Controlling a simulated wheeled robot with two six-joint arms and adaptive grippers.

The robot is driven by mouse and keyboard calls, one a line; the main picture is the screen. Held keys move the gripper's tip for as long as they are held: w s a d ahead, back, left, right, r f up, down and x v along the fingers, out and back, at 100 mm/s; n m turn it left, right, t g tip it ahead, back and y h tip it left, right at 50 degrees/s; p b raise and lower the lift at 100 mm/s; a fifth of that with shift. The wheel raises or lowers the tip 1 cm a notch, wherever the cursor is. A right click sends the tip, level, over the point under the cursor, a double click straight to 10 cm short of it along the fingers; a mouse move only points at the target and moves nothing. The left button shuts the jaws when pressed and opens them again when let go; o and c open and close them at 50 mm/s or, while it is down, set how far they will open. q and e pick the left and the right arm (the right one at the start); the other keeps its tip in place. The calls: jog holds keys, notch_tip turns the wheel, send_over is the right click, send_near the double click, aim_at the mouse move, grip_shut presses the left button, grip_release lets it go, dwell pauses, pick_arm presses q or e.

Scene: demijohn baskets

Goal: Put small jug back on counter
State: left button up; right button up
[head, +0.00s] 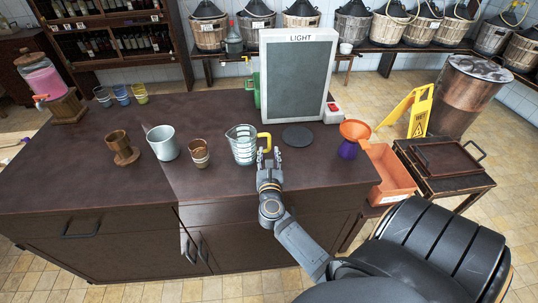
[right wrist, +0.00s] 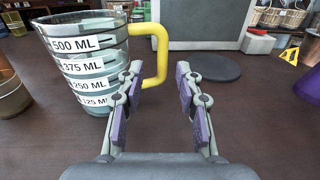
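The small jug (head: 243,147) is clear glass with a yellow handle and stands upright on the dark brown counter (head: 95,190). In the right wrist view the jug (right wrist: 85,60) is at the upper left, with white labels from 125 ML to 500 ML. Its yellow handle (right wrist: 160,55) points toward the gap between my right fingertips. My right gripper (head: 267,158) is open beside the handle. In the right wrist view its purple-padded fingers (right wrist: 160,85) are apart, the left fingertip close to the handle's lower end. I cannot tell whether they touch. My left gripper is not in view.
Wooden and metal cups (head: 200,153) stand left of the jug. A light panel (head: 298,80) stands behind, with a dark round disc (head: 297,136) to the right. An orange funnel (head: 354,130) is at the counter's right edge. The front left counter is clear.

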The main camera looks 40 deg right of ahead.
jog(key=b+v, duration=0.1)
jog(key=v, duration=0.3)
jog(key=shift+s+a+f, duration=0.1)
jog(key=shift+s+a, duration=0.15)
jog(key=shift+s, duration=0.05)
jog(key=shift+s+a, duration=0.2)
jog(key=shift+s, duration=0.05)
